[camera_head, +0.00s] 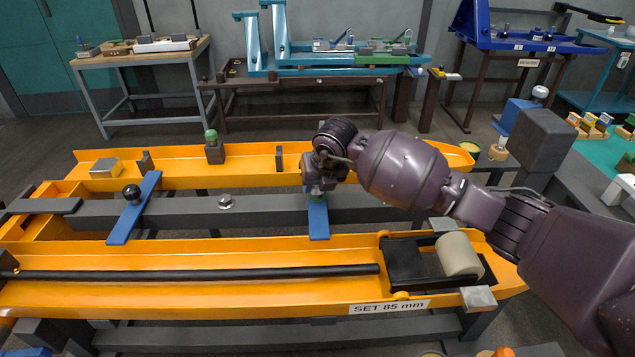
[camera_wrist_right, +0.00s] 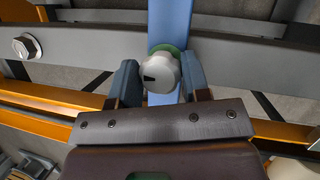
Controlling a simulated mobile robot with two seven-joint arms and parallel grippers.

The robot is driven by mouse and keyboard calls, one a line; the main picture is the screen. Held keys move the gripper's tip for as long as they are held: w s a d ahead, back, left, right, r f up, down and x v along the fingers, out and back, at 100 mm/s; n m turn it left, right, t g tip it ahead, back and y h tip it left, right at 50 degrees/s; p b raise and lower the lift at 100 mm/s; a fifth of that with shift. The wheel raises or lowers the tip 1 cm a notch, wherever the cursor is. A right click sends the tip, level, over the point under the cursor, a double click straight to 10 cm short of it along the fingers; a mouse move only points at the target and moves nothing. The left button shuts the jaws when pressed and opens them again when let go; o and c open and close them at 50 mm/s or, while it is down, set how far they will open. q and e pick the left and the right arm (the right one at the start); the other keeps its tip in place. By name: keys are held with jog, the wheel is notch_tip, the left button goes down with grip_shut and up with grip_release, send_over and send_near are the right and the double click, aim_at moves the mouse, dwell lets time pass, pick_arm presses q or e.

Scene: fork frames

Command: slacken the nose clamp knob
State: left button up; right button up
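A pale round knob with a dark mark on its face (camera_wrist_right: 161,72) sits on a green base over a blue clamp bar (camera_wrist_right: 175,20) in the right wrist view. In the head view this blue clamp bar (camera_head: 318,222) crosses the grey beam, with a bit of green showing under my right gripper (camera_head: 320,186). My right gripper's fingers (camera_wrist_right: 162,80) stand on both sides of the knob and lie very near it. I cannot tell whether they press on it. The gripper hides the knob in the head view. My left gripper is in neither view.
A second blue clamp bar (camera_head: 135,210) with a black knob (camera_head: 132,193) lies to the left. A hex bolt (camera_head: 225,202) stands on the grey beam (camera_head: 265,208) between them. Orange rails (camera_head: 230,292) carry a black rod and a cream roller (camera_head: 459,254). A green-topped post (camera_head: 212,146) stands behind.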

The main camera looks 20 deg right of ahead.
jog(key=shift+c, duration=1.3)
